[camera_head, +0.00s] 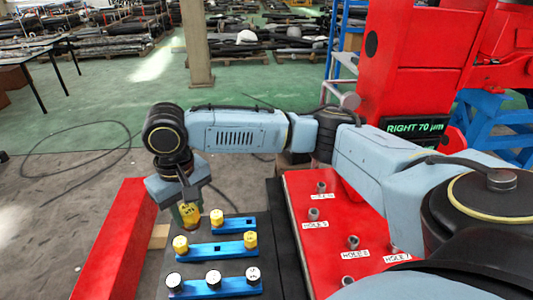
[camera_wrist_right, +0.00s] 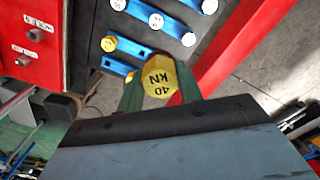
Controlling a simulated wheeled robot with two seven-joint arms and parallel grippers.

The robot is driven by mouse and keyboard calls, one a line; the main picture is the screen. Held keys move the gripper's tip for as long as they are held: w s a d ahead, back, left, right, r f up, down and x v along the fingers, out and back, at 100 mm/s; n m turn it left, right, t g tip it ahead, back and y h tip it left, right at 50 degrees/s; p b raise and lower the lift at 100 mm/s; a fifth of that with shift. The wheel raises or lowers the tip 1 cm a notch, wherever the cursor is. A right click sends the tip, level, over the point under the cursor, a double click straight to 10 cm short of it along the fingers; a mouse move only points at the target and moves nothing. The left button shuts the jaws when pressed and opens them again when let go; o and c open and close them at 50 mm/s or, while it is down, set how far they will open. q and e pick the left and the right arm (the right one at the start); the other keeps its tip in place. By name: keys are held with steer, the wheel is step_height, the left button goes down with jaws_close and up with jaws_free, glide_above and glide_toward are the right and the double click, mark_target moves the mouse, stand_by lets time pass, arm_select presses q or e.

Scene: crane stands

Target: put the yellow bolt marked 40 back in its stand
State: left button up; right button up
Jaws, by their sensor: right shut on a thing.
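The yellow bolt marked 40 KN (camera_wrist_right: 157,80) is between the green fingers of my right gripper (camera_wrist_right: 158,92), which is shut on it. In the head view my right gripper (camera_head: 189,204) hangs at the left end of the far blue stand (camera_head: 238,224), with the bolt (camera_head: 190,215) low in its fingers. That stand carries a yellow bolt (camera_head: 217,217). The middle blue stand (camera_head: 215,248) carries yellow bolts at its left (camera_head: 180,243) and right (camera_head: 250,240). I cannot tell whether the held bolt touches anything. My left gripper is not in view.
The near blue stand (camera_head: 233,286) holds three white-topped bolts. A red beam (camera_head: 115,245) runs along the left of the stands. A red plate (camera_head: 325,262) with labelled holes and grey pegs lies to the right. A red machine (camera_head: 410,70) stands behind.

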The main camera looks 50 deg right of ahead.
steer(key=w+d+f+m+b, duration=0.1)
steer(key=w+d+f+m, duration=0.2)
steer(key=d+f, duration=0.5)
steer(key=w+d+f+m+b, duration=0.1)
steer(key=w+d+f+m, duration=0.2)
steer(key=d, duration=1.1)
step_height(320, 180, down, 5)
steer(key=shift+w+d+r+m+b, duration=0.15)
steer(key=shift+w+m+b, duration=0.25)
steer(key=shift+m, duration=0.6)
steer(key=shift+f+b, duration=0.55)
steer(key=shift+f, duration=2.4)
